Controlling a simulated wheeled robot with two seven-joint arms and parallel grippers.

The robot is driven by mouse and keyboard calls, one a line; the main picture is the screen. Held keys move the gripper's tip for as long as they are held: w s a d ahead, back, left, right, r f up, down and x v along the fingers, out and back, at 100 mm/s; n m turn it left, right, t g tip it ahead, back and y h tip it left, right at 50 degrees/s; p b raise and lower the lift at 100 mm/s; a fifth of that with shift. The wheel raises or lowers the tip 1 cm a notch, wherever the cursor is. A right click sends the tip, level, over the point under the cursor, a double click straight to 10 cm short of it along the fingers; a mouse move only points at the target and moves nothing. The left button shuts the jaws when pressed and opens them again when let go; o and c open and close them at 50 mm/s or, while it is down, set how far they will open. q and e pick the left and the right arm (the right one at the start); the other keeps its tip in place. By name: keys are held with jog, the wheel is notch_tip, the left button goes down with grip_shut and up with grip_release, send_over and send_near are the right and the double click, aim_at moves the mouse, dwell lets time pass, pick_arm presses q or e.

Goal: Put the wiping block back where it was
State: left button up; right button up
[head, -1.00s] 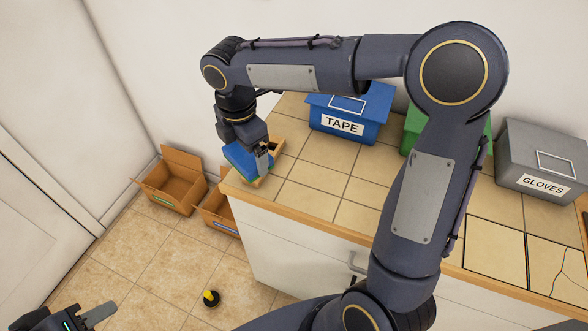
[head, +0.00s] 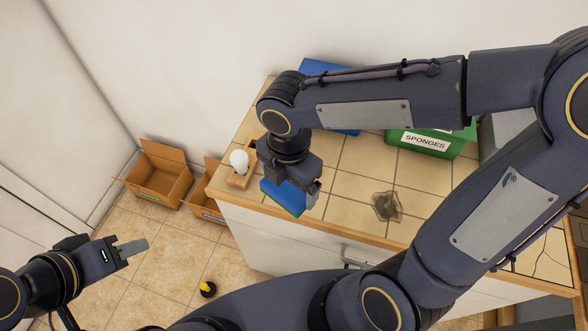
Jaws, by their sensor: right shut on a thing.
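The wiping block (head: 284,199) is blue with a green underside. My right gripper (head: 311,192) is shut on it near the counter's front edge, to the right of a wooden holder (head: 237,182). The block is tilted in the picture; I cannot tell whether it touches the tiles. The holder has a white bulb-shaped thing (head: 239,160) on it, and my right wrist hides part of it. My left gripper (head: 134,247) is empty over the floor at the left, seen edge-on, so its opening is unclear.
A brown stain (head: 387,206) lies on the tiled counter (head: 350,188). A green SPONGES box (head: 428,143) and a blue box (head: 322,67) stand behind, partly hidden by my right arm. Cardboard boxes (head: 158,174) and a black and yellow thing (head: 208,289) are on the floor.

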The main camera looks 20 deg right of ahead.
jog(key=w+f, duration=0.2)
jog(key=w+d+f, duration=0.1)
jog(key=w+f, duration=0.1)
jog(key=w, duration=0.1)
jog(key=w+d+f+p, duration=0.1)
jog(key=w+f, duration=0.2)
jog(key=shift+w+d+f, duration=0.1)
jog(key=shift+w+d, duration=0.05)
jog(key=shift+d, duration=0.05)
jog(key=shift+w+d+f, duration=0.1)
jog(key=shift+w+f, duration=0.05)
jog(key=shift+f, duration=1.65)
jog(key=shift+f, duration=0.2)
jog(key=o, duration=0.8)
jog(key=shift+c, duration=0.2)
jog(key=shift+r, duration=0.1)
